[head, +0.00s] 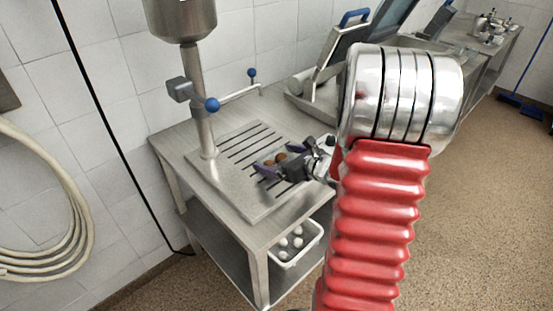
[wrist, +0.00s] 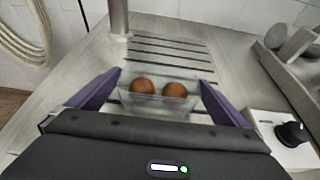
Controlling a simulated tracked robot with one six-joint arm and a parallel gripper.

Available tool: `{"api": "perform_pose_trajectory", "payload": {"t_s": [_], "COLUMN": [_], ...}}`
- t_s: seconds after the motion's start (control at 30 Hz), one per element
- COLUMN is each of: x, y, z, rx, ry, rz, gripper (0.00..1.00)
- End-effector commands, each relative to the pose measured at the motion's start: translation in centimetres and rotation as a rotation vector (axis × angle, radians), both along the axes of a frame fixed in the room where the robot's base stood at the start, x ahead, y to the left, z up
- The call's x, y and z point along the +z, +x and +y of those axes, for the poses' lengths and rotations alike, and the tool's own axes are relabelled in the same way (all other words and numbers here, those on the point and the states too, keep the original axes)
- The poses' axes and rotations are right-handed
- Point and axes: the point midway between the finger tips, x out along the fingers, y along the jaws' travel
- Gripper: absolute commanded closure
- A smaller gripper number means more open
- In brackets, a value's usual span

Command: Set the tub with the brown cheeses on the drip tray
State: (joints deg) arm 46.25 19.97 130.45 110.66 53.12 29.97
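A small clear tub holding two round brown cheeses (wrist: 143,86) shows in the wrist view over the slotted drip tray (wrist: 170,48). The tub (wrist: 157,102) looks about upright. In the head view the cheeses (head: 275,160) show over the front right part of the drip tray (head: 222,175). My gripper (wrist: 162,78) has its two purple fingers on either side of the tub, close to its side walls. I cannot tell whether they press on it, nor whether the tub's base touches the tray. My gripper (head: 284,158) partly hides the tub in the head view.
A white tub with several pale round cheeses (head: 293,243) stands on the lower shelf. A machine with a raised lid (head: 340,55) stands at the far right. A hose (head: 60,215) hangs on the wall.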

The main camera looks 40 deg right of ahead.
Motion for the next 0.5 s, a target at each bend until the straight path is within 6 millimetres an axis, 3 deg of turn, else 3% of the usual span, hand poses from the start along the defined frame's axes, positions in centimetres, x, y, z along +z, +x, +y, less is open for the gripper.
{"api": "perform_pose_trajectory", "payload": {"t_s": [0.33,0.5], "x": [0.2,0.9], "y": [0.0,-1.4], "z": [0.0,-0.3], "rx": [0.0,-0.003], "ry": [-0.001,-0.001], "rz": [0.0,-0.001], "gripper": [0.0,0.0]}}
